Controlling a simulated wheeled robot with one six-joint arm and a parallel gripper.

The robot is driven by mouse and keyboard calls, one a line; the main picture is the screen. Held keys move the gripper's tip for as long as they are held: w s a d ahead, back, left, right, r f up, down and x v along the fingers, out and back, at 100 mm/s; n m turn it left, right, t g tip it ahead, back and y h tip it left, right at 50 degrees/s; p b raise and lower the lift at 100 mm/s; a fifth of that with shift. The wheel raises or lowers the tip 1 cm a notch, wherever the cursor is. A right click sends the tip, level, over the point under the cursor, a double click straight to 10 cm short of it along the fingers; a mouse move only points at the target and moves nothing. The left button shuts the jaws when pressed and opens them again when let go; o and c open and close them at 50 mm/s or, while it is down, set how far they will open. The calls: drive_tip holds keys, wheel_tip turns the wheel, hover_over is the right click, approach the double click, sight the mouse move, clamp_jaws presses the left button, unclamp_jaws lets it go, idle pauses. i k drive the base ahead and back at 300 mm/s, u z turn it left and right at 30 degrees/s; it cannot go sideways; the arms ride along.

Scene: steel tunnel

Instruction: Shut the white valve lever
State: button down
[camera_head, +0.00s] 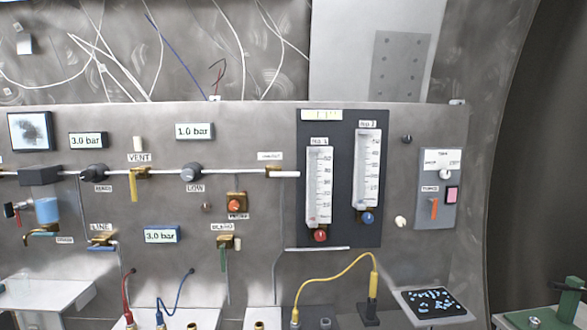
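I see no lever that is plainly the white valve lever. A small white upright piece (138,143) stands just above the VENT label on the grey panel, and it may be a lever. Below the label, a brass valve (140,171) sits on the white pipe, with a yellow handle hanging down. Lower right of it, another brass valve (226,241) has a green handle pointing down and a small white piece (238,243) at its right side. My gripper is not in view.
The grey panel (270,215) carries dials, displays and two flow tubes (318,187) with red and blue knobs. Red, blue and yellow cables (335,277) rise from sockets below. A tray of blue pieces (432,302) is at lower right. A switch box (437,190) is at right.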

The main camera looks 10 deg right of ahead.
sight(273, 174)
drive_tip(key=u, duration=0.45)
drive_tip(key=i, duration=1.05)
drive_tip(key=u, duration=0.15)
